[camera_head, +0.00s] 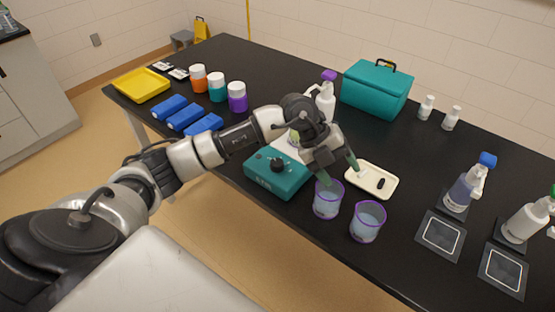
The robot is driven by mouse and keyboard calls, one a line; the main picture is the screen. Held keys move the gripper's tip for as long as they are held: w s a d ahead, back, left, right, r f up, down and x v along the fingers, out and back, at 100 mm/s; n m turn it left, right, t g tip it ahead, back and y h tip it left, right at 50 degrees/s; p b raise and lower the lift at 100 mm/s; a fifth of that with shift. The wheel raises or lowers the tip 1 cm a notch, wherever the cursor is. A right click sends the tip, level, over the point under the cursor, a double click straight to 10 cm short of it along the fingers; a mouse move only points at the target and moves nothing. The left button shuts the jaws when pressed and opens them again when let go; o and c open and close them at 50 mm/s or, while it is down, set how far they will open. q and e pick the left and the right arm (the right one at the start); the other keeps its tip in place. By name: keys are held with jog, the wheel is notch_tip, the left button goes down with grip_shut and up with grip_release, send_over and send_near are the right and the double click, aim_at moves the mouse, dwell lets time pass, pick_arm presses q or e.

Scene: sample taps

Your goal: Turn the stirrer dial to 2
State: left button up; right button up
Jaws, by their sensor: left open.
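The teal stirrer (268,184) sits near the front edge of the black table, in the middle of the head view. Its black dial (277,165) stands up on the side facing me. The dial's marks and setting are too small to read. My left gripper (340,173) is open and empty, to the right of the dial and apart from it. Its green-tipped fingers point down above the purple-rimmed cups. My left arm and wrist hide part of the stirrer's white top and what stands on it. My right gripper does not show.
Two purple-rimmed cups (327,199) (366,222) stand just below the gripper. A cream tray (371,180) with a small black item lies beside them. A teal case (377,88) stands behind. Bottles and dark pads (440,236) are at the right; blue blocks (187,116) at the left.

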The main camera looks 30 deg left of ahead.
pick_arm(q)
jog(key=w+a+n+y, duration=0.2)
jog(key=a+y, duration=0.4)
jog(key=a, duration=0.5)
jog(key=n+g+y, duration=0.1)
jog(key=n+y, duration=0.1)
jog(key=y, duration=0.1)
send_near(277, 162)
jog(key=f, duration=0.3)
jog(key=f+p, duration=0.1)
jog(key=f, duration=0.2)
jog(key=f+p, duration=0.1)
jog(key=f, duration=0.2)
jog(key=shift+a+f, duration=0.25)
jog(key=shift+a, duration=0.1)
jog(key=c, duration=0.9)
